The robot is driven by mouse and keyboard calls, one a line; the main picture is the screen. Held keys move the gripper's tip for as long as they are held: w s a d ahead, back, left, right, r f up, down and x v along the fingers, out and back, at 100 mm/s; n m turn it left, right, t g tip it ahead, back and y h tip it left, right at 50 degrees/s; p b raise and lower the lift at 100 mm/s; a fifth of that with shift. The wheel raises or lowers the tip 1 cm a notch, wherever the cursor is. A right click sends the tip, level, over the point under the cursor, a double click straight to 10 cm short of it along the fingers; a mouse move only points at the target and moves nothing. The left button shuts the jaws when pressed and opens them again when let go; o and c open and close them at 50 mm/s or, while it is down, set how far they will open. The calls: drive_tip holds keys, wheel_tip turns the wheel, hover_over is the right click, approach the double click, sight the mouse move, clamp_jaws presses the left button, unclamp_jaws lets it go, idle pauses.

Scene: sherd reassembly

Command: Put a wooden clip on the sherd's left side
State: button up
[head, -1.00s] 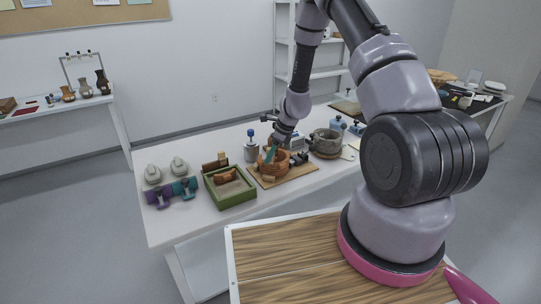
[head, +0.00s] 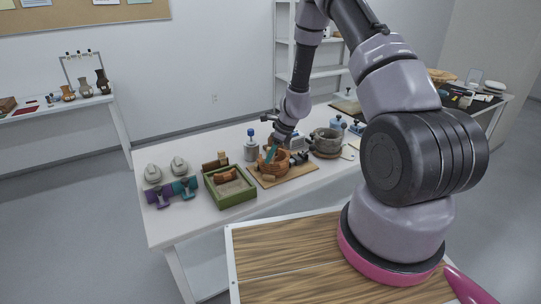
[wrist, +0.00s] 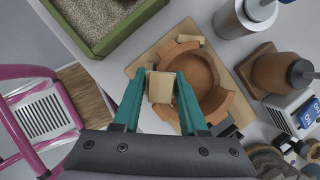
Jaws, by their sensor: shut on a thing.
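My gripper (wrist: 160,80) has teal fingers, shut on a pale wooden clip (wrist: 161,88) in the wrist view. The clip is at the left rim of a terracotta bowl (wrist: 210,72); I cannot tell whether it touches the rim. A second pale wooden clip (wrist: 189,40) sits on the bowl's upper rim. A sherd (wrist: 168,53) seems to form the rim between the two clips, but its edges are hard to make out. In the head view my gripper (head: 270,153) is small, over the left of the bowl (head: 278,166), and the held clip cannot be made out.
The bowl stands on a wooden board (head: 298,172). A green sand tray (head: 234,199) is left of it, with brown pieces in it. A blue-topped grey canister (head: 251,150) stands behind.

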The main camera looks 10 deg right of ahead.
drive_tip(key=shift+f, duration=0.65)
idle(0.8)
drive_tip(key=o, duration=0.9)
drive_tip(key=shift+r, duration=2.25)
